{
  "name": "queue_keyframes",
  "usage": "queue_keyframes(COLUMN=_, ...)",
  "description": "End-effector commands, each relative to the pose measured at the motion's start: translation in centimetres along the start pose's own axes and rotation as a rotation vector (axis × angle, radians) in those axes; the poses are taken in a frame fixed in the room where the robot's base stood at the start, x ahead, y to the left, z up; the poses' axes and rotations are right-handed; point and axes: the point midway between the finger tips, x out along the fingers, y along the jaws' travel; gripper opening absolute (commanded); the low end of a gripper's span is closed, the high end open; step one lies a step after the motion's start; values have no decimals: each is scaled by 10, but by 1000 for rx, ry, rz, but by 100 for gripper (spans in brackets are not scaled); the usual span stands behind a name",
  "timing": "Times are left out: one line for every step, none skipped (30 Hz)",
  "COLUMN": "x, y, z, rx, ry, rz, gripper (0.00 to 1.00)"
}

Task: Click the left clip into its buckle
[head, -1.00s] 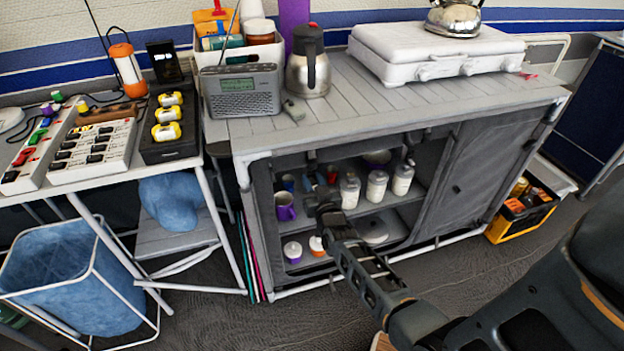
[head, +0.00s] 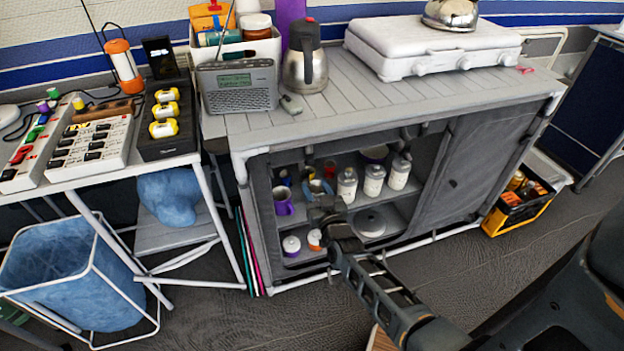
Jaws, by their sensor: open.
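A small dark strap or buckle piece (head: 309,156) hangs from the top front edge of the grey cabinet's open left bay. A similar dark piece (head: 405,141) hangs farther right along that edge. They are too small to tell clip from buckle, or whether either is joined. My gripper (head: 318,190) is in front of the open bay, below the left dark piece and apart from it. Its jaws are open and I see nothing held. It hides part of the shelf contents behind it.
The open cabinet (head: 342,128) holds a purple mug (head: 283,201), white jars (head: 374,181) and a lidded pan (head: 369,222). The right door panel (head: 457,183) is closed. A radio (head: 238,87), kettle (head: 305,62) and white stove case (head: 434,50) stand on top.

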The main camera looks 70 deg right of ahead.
Motion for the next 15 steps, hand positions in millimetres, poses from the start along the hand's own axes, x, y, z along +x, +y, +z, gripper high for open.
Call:
queue_keyframes(x=-8, y=0, z=0, rx=1, ry=-1, rz=0, gripper=47)
queue_keyframes(x=-12, y=0, z=0, rx=1, ry=-1, rz=0, gripper=47)
queue_keyframes(x=-16, y=0, z=0, rx=1, ry=0, rz=1, gripper=47)
queue_keyframes(x=-19, y=0, z=0, rx=1, ry=1, rz=1, gripper=47)
queue_keyframes(x=-21, y=0, z=0, rx=1, ry=1, rz=1, gripper=47)
queue_keyframes(x=-24, y=0, z=0, rx=1, ry=1, rz=1, gripper=47)
queue_keyframes(x=-25, y=0, z=0, rx=0, ry=1, rz=1, gripper=47)
queue_keyframes(x=-26, y=0, z=0, rx=0, ry=1, rz=1, gripper=47)
queue_keyframes(x=-26, y=0, z=0, rx=0, ry=1, rz=1, gripper=47)
queue_keyframes(x=-26, y=0, z=0, rx=0, ry=1, rz=0, gripper=47)
queue_keyframes(x=-27, y=0, z=0, rx=0, ry=1, rz=0, gripper=47)
queue_keyframes(x=-26, y=0, z=0, rx=0, ry=1, rz=0, gripper=47)
queue_keyframes(x=-26, y=0, z=0, rx=0, ry=1, rz=0, gripper=47)
queue_keyframes(x=-26, y=0, z=0, rx=0, ry=1, rz=0, gripper=47)
queue_keyframes(x=-26, y=0, z=0, rx=1, ry=1, rz=0, gripper=47)
